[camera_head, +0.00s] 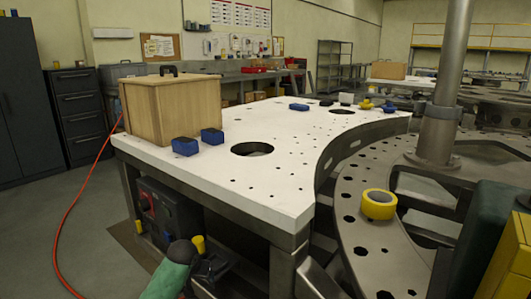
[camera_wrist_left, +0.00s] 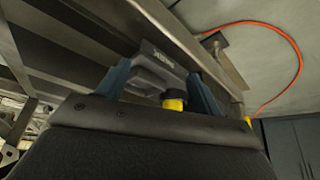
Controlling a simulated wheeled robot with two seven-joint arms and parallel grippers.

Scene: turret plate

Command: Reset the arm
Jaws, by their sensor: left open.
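My left gripper (camera_head: 212,268) is low in the head view, beside the near edge of the white-topped table (camera_head: 285,170) and below its top. My green arm comes up to it from the bottom edge. In the left wrist view its two dark blue fingers (camera_wrist_left: 160,88) stand apart, open. A yellow and black part (camera_wrist_left: 173,101) shows between them in the picture; I see no grip on it, and its distance is unclear. My right gripper is not in view.
A wooden box (camera_head: 170,110) and blue blocks (camera_head: 185,146) are on the table. A yellow tape roll (camera_head: 379,204) lies on the curved metal ring (camera_head: 360,235) at right. A machine (camera_head: 165,205) stands under the table. A red hose (camera_head: 75,210) crosses the floor at left.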

